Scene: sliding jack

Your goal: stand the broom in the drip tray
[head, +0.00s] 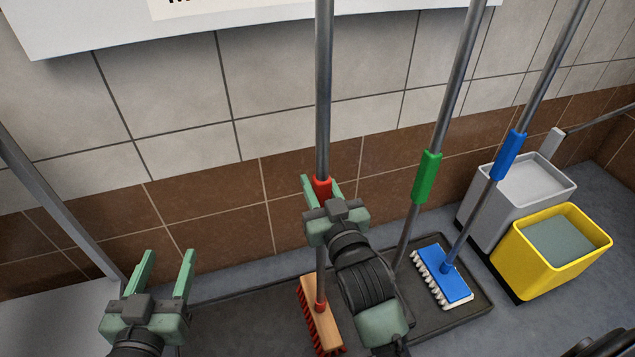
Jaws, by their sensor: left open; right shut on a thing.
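The broom has a grey metal handle (323,90), a red grip sleeve and a wooden head (318,318) with red bristles. My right gripper (322,184) is shut on the handle at the red sleeve. The broom stands nearly upright, with its head over the left-middle part of the dark drip tray (240,310). I cannot tell whether the bristles touch the tray. My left gripper (168,254) is open and empty, low at the left, apart from the broom. My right arm hides part of the tray.
A green-sleeved pole (427,175) and a blue-headed brush (446,275) stand in the tray's right part; the green pole's lower end is hidden. A yellow bucket (550,262) and a grey bucket (490,215) stand right of it. The tiled wall (180,90) is behind.

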